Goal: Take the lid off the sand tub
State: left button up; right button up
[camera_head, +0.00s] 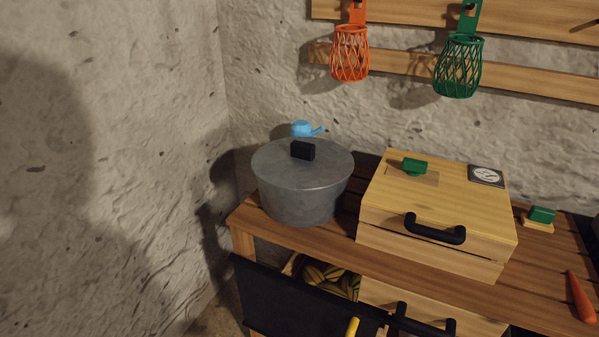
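A round grey metal tub (300,205) stands on the left end of the slatted wooden table, near the wall corner. Its flat grey lid (275,162) lies on top and carries a black block handle (302,150). Whether it holds sand cannot be seen, since the lid hides the inside. Neither of my grippers can be made out in the head view.
A wooden box (385,215) with a black front handle, green knob and dial stands right of the tub. A blue watering can (305,129) shows behind the tub. Orange (349,55) and green (458,70) baskets hang above. A carrot (580,298) lies right.

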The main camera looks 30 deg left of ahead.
aim_at(293, 163)
jog(key=k, duration=0.5)
jog(key=u, duration=1.8)
jog(key=i, duration=1.5)
jog(key=z, duration=2.35)
